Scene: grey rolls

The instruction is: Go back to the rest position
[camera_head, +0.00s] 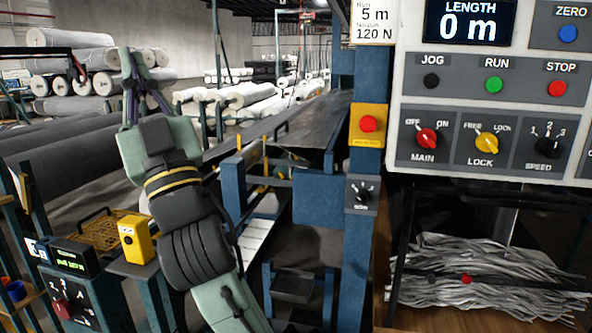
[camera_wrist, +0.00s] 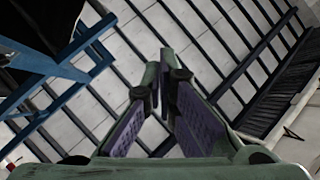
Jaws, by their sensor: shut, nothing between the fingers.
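My gripper (camera_head: 141,62) stands at the top of my raised arm, left of centre in the head view, with its purple-padded fingers pointing up. In the wrist view my gripper (camera_wrist: 167,72) shows its two fingers drawn together at the tips. It is shut and holds nothing. The wrist camera faces up to the ceiling (camera_wrist: 215,55), with pale panels and dark beams. No object touches the fingers in either view.
A control panel (camera_head: 490,116) with knobs and buttons fills the upper right. A blue post (camera_head: 364,245) stands left of it. A yellow box (camera_head: 136,240) sits close left of my arm. Grey rolls (camera_head: 68,152) lie at the left. A blue frame (camera_wrist: 50,72) shows in the wrist view.

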